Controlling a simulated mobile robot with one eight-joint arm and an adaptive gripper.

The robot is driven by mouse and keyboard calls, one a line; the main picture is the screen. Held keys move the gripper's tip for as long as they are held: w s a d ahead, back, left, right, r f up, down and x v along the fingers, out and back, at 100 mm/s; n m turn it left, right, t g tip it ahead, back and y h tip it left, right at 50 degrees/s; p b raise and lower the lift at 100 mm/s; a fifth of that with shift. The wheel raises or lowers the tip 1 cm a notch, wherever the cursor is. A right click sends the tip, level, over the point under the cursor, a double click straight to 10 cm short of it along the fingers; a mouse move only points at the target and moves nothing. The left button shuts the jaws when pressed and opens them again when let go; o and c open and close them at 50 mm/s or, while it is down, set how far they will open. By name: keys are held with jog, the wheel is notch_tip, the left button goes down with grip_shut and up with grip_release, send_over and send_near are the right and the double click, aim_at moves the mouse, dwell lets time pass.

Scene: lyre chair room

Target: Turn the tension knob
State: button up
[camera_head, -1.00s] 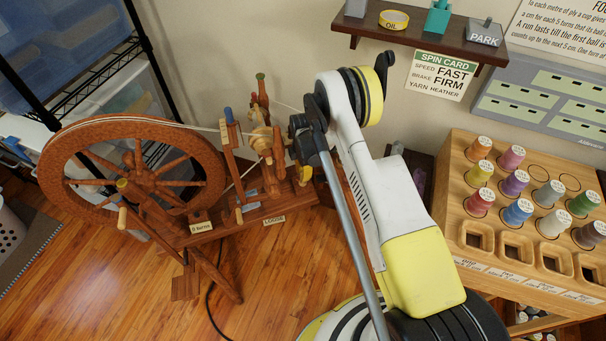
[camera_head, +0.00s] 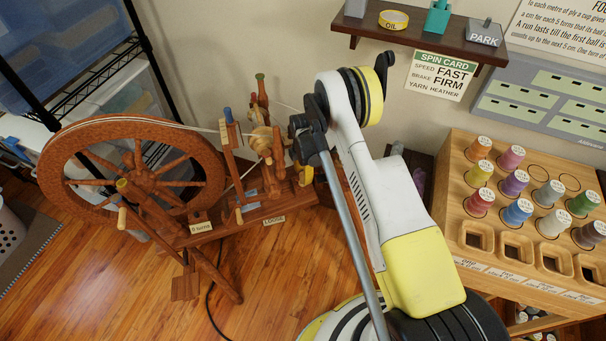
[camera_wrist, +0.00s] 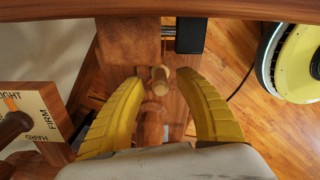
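The wooden spinning wheel (camera_head: 75,145) stands left of my arm. In the wrist view, a small round-ended wooden knob (camera_wrist: 158,80), seemingly the tension knob, sticks up between the two yellow fingers of my gripper (camera_wrist: 162,77). The fingers are open, one on each side of the knob, with gaps visible. In the head view, my gripper (camera_head: 305,177) is mostly hidden behind my arm, and the knob cannot be made out. A "LOOSE" label (camera_head: 274,220) and a small turns label (camera_head: 201,227) sit on the wheel's base.
A dial plate (camera_wrist: 40,115) marked FIRM and HARD, with a dark wooden peg, lies left of my gripper. A wooden rail (camera_wrist: 120,9) crosses the wrist view's top. A spool rack (camera_head: 455,215) stands right. A SPIN CARD (camera_head: 440,75) reads FAST, FIRM, HEATHER.

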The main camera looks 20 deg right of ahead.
notch_tip(320, 180, up, 12)
dwell(0.6)
jog(key=s+r+m+t, duration=0.2)
jog(key=s+r+m, duration=0.3)
jog(key=r, duration=0.9)
jog(key=s+r+m+t, duration=0.1)
jog(key=s+r+m, duration=0.35)
jog(key=r, duration=0.85)
jog(key=s+r+m+t, duration=0.2)
jog(key=s+m, duration=0.3)
jog(key=s, duration=0.5)
jog(key=s+r+m+t, duration=0.2)
jog(key=s+r+m, duration=0.2)
jog(key=s, duration=0.6)
jog(key=shift+s+m, duration=0.2)
jog(key=shift+m, duration=0.65)
jog(key=shift+w+a, duration=0.1)
